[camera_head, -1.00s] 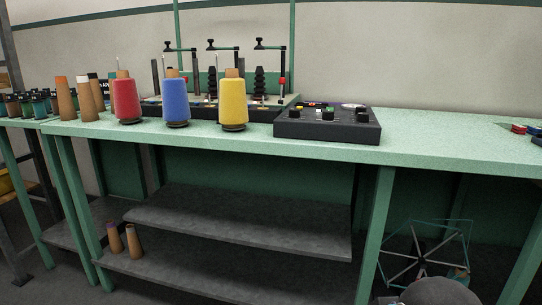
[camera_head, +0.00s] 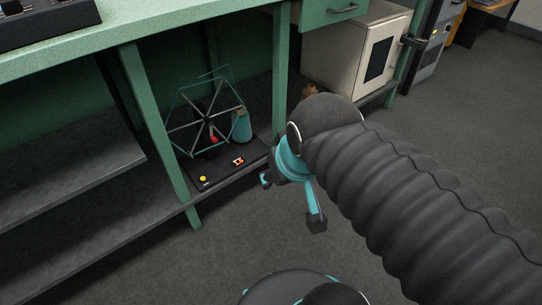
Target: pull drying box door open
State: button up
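The drying box (camera_head: 332,55) is a cream cabinet under the bench at the upper right. Its door (camera_head: 366,79) has a dark window (camera_head: 380,59) and looks shut. A dark handle-like piece (camera_head: 412,41) shows at the door's right edge; I cannot tell exactly how it is attached. My gripper (camera_head: 291,200) is in the middle of the view, in front of the bench and left of and nearer than the box. Its teal and black fingers are spread apart, with nothing seen between them.
A wire yarn winder (camera_head: 208,122) with a teal cone (camera_head: 241,126) stands on the lower shelf at left. Green bench legs (camera_head: 160,130) stand near my gripper. A green drawer (camera_head: 333,11) is above the box. Grey floor (camera_head: 470,125) is clear at right.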

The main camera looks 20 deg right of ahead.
aim_at(382, 40)
jog(key=z, duration=1.3)
jog(key=i, duration=2.4)
